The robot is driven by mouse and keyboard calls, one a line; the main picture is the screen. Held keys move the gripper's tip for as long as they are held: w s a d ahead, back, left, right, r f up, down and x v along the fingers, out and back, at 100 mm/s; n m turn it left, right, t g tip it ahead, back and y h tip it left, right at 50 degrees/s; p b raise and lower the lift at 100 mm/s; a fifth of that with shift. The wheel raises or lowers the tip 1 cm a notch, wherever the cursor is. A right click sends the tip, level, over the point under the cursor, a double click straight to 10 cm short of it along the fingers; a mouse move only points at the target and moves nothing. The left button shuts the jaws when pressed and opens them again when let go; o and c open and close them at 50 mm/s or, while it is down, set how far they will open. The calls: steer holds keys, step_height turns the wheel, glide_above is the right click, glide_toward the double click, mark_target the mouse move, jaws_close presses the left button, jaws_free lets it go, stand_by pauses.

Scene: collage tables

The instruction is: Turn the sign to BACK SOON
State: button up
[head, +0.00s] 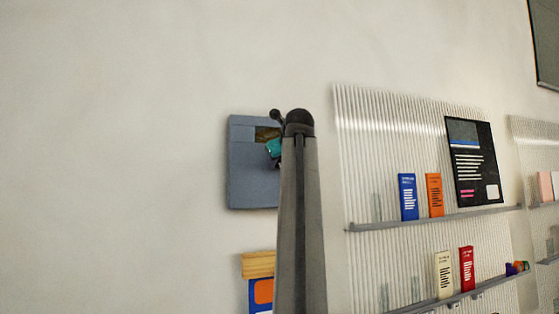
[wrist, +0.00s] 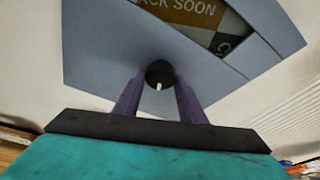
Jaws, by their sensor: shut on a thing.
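The sign (head: 250,185) is a blue-grey panel on the pale wall in the head view. Its upper window (head: 263,133) shows a brown patch, partly hidden by my arm. In the wrist view the sign (wrist: 100,60) fills the upper part, tilted. Its window (wrist: 185,14) shows "ACK SOON" in pale letters on brown, cut off at the top edge. A dark piece with a white mark shows at the window's right corner. My gripper (wrist: 160,82) has its two purple fingers shut on a round dark knob (wrist: 158,70) at the front of the sign.
A ribbed panel with shelves (head: 435,217) holding several small upright booklets stands to the right. A black poster (head: 474,162) hangs on it. A wooden block (head: 258,264) and a blue-and-orange item (head: 261,294) are below the sign. The wall to the left is bare.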

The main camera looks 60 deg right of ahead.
steer(key=shift+s+d+m+t+y+p, duration=0.1)
steer(key=shift+m+t+y+p, duration=0.8)
steer(key=shift+m, duration=0.7)
steer(key=o, duration=1)
steer(key=shift+g, duration=0.3)
